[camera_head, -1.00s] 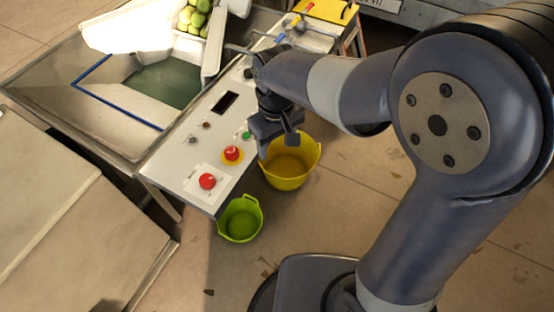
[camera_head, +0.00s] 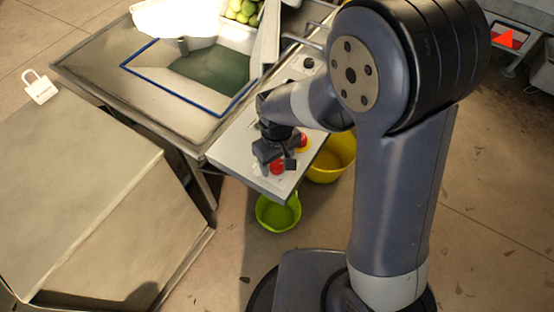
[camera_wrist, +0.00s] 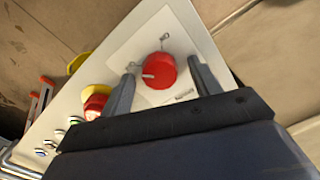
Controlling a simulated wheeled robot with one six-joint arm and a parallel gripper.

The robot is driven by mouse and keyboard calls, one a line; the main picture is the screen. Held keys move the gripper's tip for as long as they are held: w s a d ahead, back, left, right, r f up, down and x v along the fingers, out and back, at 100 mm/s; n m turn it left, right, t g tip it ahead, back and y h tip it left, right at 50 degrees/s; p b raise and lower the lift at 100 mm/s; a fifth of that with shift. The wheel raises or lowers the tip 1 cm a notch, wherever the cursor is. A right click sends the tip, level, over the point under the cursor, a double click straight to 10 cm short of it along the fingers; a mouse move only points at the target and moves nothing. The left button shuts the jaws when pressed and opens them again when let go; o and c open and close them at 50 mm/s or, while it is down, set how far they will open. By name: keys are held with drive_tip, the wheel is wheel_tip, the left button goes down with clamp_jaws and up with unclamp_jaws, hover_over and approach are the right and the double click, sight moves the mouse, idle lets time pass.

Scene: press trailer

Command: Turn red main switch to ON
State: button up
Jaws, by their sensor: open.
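The red main switch (camera_wrist: 159,71) is a round red knob with a pale pointer mark, on a white plate on the control panel. In the wrist view my gripper (camera_wrist: 162,82) is open, with one finger on each side of the knob and apart from it. In the head view my gripper (camera_head: 276,160) is over the near end of the panel (camera_head: 235,150), and the red switch (camera_head: 277,168) shows just below it, partly hidden. The lettering around the knob is too small to read.
A red emergency button on a yellow base (camera_wrist: 97,98) sits beside the switch, with small buttons (camera_wrist: 58,136) further along. A yellow bucket (camera_head: 335,160) and a green bucket (camera_head: 278,213) stand on the floor by the panel. A large box (camera_head: 75,190) stands at left.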

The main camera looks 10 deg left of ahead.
drive_tip(key=c, duration=1)
drive_tip(key=shift+m, duration=0.3)
drive_tip(key=m, duration=0.3)
drive_tip(key=shift+m, duration=0.4)
drive_tip(key=m, duration=0.4)
drive_tip(key=shift+b, duration=0.4)
drive_tip(key=m, duration=0.5)
drive_tip(key=shift+m, duration=2.2)
